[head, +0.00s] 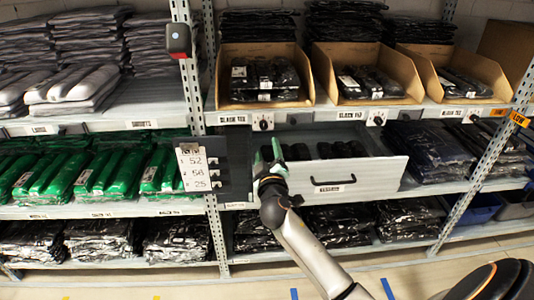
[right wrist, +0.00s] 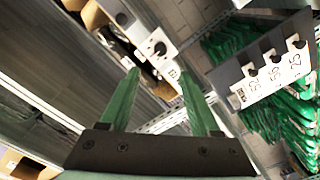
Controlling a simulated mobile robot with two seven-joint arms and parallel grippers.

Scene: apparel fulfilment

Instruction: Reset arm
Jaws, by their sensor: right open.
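My right arm (head: 312,255) reaches up from the lower right in the head view. Its gripper (head: 267,158) is in front of the left end of a white drawer, beside a dark number board. In the right wrist view the two green fingers (right wrist: 159,75) stand apart with nothing between them. The gripper is open and empty. Whether it touches the drawer or the board cannot be told. My left gripper is not in view.
The white drawer (head: 378,178) is pulled out and holds dark packs. The number board (head: 201,172) hangs left of my gripper. Cardboard bins (head: 307,62) with black packs stand above. Green packs (head: 120,172) fill the left shelf. The floor (head: 240,286) in front looks clear.

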